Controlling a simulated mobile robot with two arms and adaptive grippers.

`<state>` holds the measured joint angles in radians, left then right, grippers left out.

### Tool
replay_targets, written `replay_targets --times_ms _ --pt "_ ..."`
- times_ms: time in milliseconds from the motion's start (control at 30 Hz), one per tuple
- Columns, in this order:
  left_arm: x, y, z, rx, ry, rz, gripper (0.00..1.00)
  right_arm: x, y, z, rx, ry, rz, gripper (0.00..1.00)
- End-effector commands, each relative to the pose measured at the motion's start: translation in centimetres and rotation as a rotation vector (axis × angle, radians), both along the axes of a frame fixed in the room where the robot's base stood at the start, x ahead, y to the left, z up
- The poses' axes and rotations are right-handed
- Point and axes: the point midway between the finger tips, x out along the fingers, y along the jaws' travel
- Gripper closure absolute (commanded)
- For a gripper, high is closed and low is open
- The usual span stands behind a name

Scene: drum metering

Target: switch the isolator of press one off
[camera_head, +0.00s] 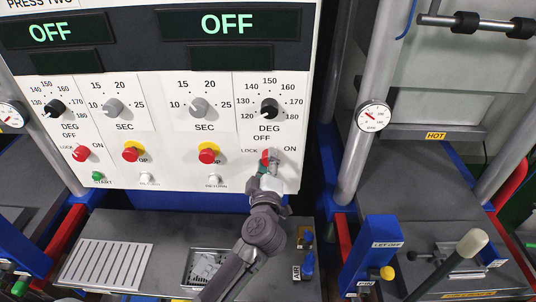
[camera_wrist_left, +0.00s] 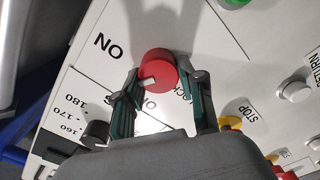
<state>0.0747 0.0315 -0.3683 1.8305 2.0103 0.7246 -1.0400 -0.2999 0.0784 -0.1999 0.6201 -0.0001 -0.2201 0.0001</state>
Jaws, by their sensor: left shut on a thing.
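The red isolator knob (camera_head: 265,156) on the right side of the panel sits below the DEG dial, between the LOCK and ON labels. My left gripper (camera_head: 268,166) is at this knob and partly covers it in the head view. In the left wrist view the red knob (camera_wrist_left: 158,66) is between the two fingers, which are shut on it. Its white mark points to the lower left of that picture, between the ON label and the area hidden by my gripper. The display (camera_head: 228,24) above reads OFF. My right gripper is not in view.
A second red isolator knob (camera_head: 81,153) is at the panel's left, under the PRESS TWO label. Red stop buttons (camera_head: 208,153) and white return buttons (camera_head: 214,180) are left of my gripper. A metal tray (camera_head: 105,264) lies below. A gauge (camera_head: 373,117) is on the right post.

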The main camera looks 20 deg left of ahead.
Motion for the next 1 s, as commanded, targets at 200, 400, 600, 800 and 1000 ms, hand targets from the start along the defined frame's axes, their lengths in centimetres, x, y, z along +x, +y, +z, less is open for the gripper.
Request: replay_targets --times_ms 200,400,600,800,1000 --pt "-0.1 0.0 -0.1 -0.200 -0.052 0.002 0.95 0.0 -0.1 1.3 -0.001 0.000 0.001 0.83" --pt "0.0 0.1 -0.2 -0.383 -0.107 0.003 0.95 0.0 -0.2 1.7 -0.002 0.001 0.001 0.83" --pt "0.0 0.1 -0.4 -0.552 -0.155 0.004 0.95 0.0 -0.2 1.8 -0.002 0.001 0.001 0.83" --pt "0.0 0.1 -0.5 -0.687 -0.194 0.004 0.95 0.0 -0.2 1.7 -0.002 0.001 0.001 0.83" --pt "0.0 0.1 -0.5 -0.774 -0.220 0.003 0.95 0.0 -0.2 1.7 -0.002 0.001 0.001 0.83"
